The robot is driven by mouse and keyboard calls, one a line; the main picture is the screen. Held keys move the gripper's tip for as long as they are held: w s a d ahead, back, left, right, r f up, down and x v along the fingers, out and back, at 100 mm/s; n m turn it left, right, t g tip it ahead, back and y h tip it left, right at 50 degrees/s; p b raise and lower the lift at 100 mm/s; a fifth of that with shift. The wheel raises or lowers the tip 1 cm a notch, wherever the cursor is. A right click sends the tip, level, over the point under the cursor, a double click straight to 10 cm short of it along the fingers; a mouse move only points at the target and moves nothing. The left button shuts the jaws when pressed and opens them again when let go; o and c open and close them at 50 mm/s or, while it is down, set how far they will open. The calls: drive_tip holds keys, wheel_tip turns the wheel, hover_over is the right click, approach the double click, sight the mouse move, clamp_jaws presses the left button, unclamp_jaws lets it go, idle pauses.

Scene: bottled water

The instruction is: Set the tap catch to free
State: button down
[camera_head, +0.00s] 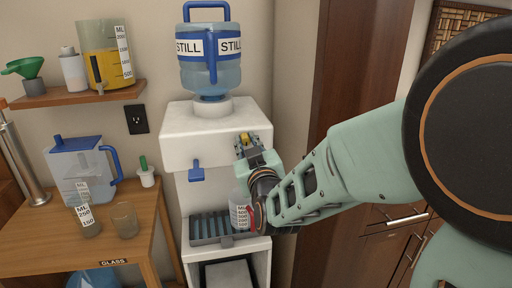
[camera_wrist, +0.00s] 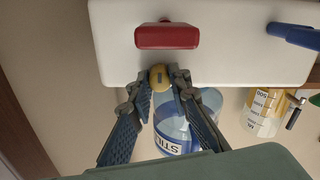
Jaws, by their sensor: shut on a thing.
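The white water dispenser (camera_head: 205,135) stands against the wall, with a blue tap (camera_head: 196,171) on its front. In the wrist view, a red tap (camera_wrist: 167,36) shows on the white front (camera_wrist: 230,45), with a small yellow catch (camera_wrist: 159,76) close to it. My gripper (camera_head: 245,143) is at the right of the dispenser's front; in the wrist view its fingertips (camera_wrist: 162,80) are closed around the yellow catch. A bit of the catch also shows in the head view (camera_head: 244,137). My gripper and arm hide the red tap in the head view. I cannot tell the catch's setting.
A clear container with a scale (camera_head: 240,212) stands on the drip tray (camera_head: 208,238), below my gripper. A wooden table (camera_head: 40,235) at left holds a pitcher (camera_head: 80,170) and glass (camera_head: 124,220).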

drive_tip(key=shift+a, duration=0.2)
drive_tip(key=c, duration=1.8)
unclamp_jaws()
drive_tip(key=shift+a, duration=0.1)
drive_tip(key=shift+o, duration=0.2)
